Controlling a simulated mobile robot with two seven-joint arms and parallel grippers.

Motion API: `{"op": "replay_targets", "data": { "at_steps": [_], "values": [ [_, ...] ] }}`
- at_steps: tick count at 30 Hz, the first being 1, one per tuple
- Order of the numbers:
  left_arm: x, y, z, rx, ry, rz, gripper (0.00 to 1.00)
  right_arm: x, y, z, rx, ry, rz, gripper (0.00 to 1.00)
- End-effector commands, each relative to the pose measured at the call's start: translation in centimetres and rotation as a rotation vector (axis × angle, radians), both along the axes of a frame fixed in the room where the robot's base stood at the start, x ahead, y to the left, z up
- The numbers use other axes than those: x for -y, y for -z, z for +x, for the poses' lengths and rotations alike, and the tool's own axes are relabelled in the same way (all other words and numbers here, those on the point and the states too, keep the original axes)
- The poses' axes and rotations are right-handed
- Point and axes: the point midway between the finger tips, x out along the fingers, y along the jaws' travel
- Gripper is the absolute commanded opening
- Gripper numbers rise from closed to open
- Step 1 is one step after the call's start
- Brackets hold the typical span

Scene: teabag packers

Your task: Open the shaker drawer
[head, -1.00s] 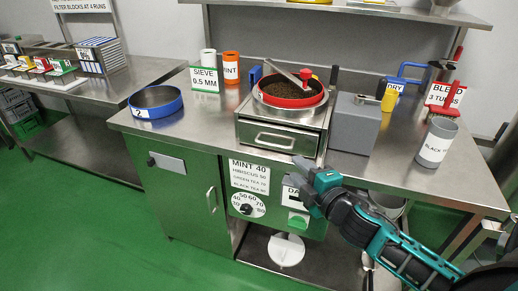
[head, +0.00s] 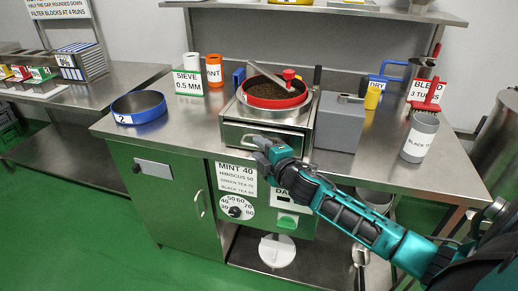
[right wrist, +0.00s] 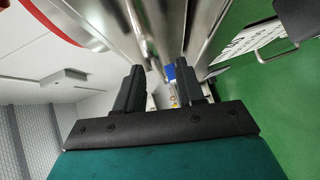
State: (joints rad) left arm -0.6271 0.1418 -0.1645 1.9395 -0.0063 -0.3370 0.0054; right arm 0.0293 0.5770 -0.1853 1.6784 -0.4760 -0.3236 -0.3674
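The shaker is a steel box on the bench with a round red-rimmed sieve (head: 273,95) of dark tea on top. Its drawer (head: 232,132) is the steel front below the sieve and looks shut. My right gripper (head: 262,150) is at the drawer front, covering part of it and most of the handle. In the right wrist view its two dark fingers (right wrist: 160,85) are apart, with steel surfaces and a bar-like edge ahead of them. I cannot tell whether the handle lies between the fingers. My left gripper is not in view.
A grey block (head: 340,122) stands right of the shaker, and a grey tea cup (head: 420,138) further right. A blue-rimmed sieve (head: 139,107) lies on the bench at left. The green cabinet with a dial panel (head: 235,207) is below.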

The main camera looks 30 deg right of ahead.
Motion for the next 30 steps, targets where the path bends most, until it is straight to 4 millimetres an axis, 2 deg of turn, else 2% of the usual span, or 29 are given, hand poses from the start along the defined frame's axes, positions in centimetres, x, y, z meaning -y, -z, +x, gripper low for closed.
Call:
{"op": "replay_targets", "data": {
  "at_steps": [5, 14, 25, 30],
  "values": [
    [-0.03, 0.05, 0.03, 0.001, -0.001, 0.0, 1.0, 0.07, 0.09, 0.96, 0.001, 0.0, 0.0, 0.38],
    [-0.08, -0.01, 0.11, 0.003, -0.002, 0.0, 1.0, 0.05, 0.13, 1.04, 0.0, 0.0, 0.0, 0.37],
    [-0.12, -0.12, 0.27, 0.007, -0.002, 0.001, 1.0, 0.06, 0.12, 1.02, 0.0, 0.0, 0.0, 0.02],
    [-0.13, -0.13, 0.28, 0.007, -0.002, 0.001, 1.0, 0.06, 0.14, 1.01, 0.0, 0.0, 0.0, 0.0]
  ]
}}
